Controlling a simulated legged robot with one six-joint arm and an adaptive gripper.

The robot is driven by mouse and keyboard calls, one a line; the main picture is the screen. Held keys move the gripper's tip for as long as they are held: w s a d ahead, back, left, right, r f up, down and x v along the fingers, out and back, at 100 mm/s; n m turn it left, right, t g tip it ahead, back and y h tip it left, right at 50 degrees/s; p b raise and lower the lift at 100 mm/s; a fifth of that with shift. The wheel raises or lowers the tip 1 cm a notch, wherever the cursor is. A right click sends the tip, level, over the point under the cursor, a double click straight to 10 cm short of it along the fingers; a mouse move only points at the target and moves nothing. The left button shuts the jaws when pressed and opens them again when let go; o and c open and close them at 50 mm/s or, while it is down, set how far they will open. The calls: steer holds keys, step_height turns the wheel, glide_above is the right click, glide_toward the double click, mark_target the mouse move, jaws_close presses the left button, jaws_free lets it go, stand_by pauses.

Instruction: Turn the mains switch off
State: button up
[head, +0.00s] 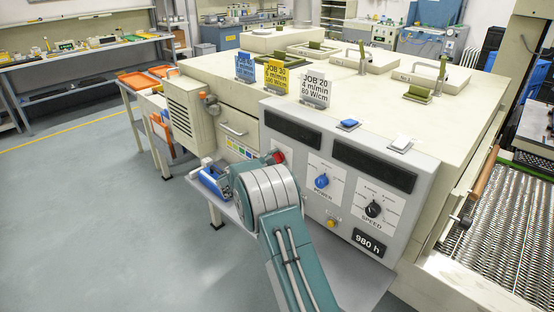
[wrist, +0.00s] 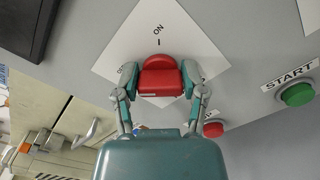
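The mains switch (wrist: 160,78) is a red rotary knob on a white diamond-shaped plate (wrist: 168,24) in the wrist view. "ON" with a tick is printed above the knob; a label to its left is mostly hidden by a finger. My gripper (wrist: 161,80) has one finger on each side of the knob, and both fingertips appear to press against its sides. I cannot tell which label the knob points to. In the head view, my wrist hides most of the switch, and only a bit of red (head: 278,156) shows beside it.
A green START button (wrist: 297,94) and a red button (wrist: 213,130) sit right of the knob. The panel also has a blue POWER knob (head: 321,182), a black SPEED knob (head: 373,209) and a yellow button (head: 331,223). Job cards (head: 277,76) stand on top.

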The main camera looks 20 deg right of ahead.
steer(key=o, duration=0.4)
steer(key=shift+w+f, duration=0.1)
steer(key=shift+f, duration=0.15)
steer(key=shift+c, duration=0.2)
steer(key=shift+r, duration=0.1)
steer(key=shift+a+r, duration=0.1)
steer(key=shift+a, duration=0.05)
steer(key=v, duration=1.2)
